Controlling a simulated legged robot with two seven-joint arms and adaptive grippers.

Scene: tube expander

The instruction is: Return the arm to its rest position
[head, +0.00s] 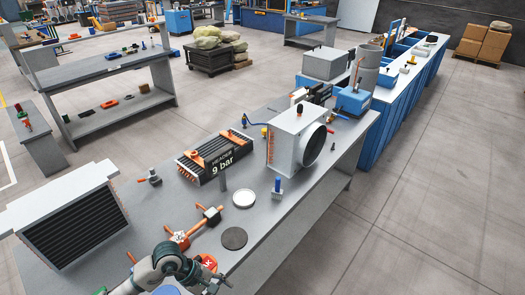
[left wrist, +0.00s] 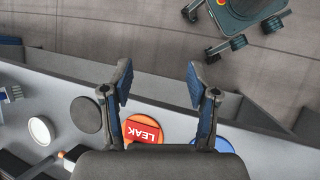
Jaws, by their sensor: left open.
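My left arm enters the head view at the bottom, with its left gripper (head: 218,284) low over the bench's near edge. In the left wrist view the same gripper (left wrist: 160,82) has its two blue-padded fingers spread wide with nothing between them. An orange-red disc marked LEAK (left wrist: 143,132) lies on the bench below the fingers. In the head view the arm partly hides this disc (head: 208,262). My right arm and gripper are not in view.
The grey bench (head: 255,222) holds a dark disc (head: 234,238), a white disc (head: 243,199), an orange-handled tool (head: 190,232), a "9 bar" heat exchanger (head: 214,158), a fan unit (head: 291,137) and a finned unit (head: 75,225). Open floor (head: 420,200) lies to the right.

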